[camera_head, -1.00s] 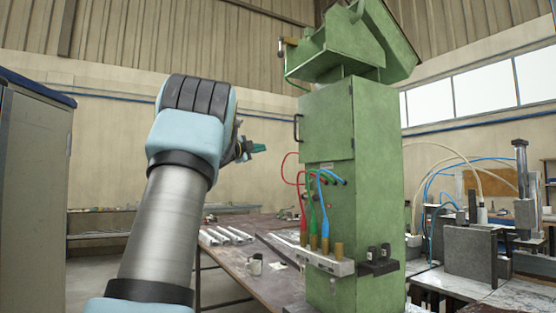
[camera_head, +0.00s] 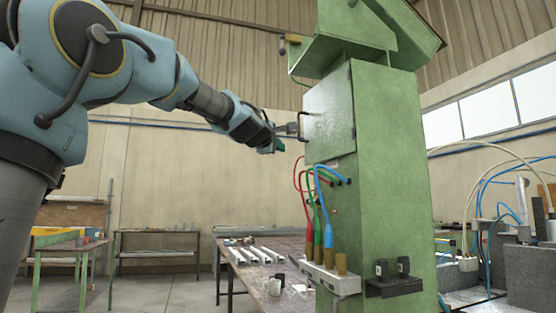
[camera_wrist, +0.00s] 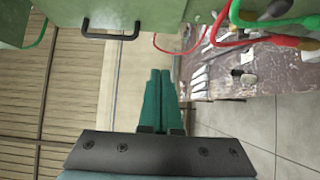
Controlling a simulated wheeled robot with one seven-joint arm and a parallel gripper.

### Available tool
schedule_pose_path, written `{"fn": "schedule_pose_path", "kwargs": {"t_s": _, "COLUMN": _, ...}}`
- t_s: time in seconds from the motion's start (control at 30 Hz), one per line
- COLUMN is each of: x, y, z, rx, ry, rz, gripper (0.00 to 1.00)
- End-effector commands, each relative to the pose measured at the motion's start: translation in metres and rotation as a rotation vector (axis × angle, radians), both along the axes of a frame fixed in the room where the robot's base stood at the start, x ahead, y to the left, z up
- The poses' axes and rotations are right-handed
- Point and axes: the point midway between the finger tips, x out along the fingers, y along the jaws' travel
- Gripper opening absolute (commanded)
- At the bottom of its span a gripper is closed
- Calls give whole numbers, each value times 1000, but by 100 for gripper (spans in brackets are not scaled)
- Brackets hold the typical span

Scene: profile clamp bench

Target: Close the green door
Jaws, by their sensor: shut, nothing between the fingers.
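The green door (camera_head: 329,112) is a panel on the upper front of a tall green cabinet (camera_head: 390,190). Its dark bar handle (camera_head: 301,126) is on its left edge. My gripper (camera_head: 279,145) is just left of the handle, reaching in from the left. In the wrist view, the teal fingers (camera_wrist: 160,72) are together and empty. The handle (camera_wrist: 112,35) lies ahead of them and to the left, apart from them, on the green door (camera_wrist: 140,10).
Red, green and blue hoses (camera_head: 318,205) hang below the door, over a grey block with brass fittings (camera_head: 328,276). A bench (camera_head: 255,280) with metal profiles and a mug stands below. A green hood (camera_head: 350,40) overhangs the cabinet.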

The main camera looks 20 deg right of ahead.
Motion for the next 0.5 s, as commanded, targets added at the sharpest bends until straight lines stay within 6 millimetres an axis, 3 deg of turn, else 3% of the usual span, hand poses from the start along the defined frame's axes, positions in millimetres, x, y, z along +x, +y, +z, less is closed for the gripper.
{"fn": "schedule_pose_path", "kwargs": {"t_s": 0.27, "x": 16, "y": -21, "z": 5, "rx": -6, "ry": 12, "rz": -7, "gripper": 0}}
{"fn": "schedule_pose_path", "kwargs": {"t_s": 0.5, "x": 46, "y": -51, "z": 6, "rx": -5, "ry": 11, "rz": -6, "gripper": 0}}
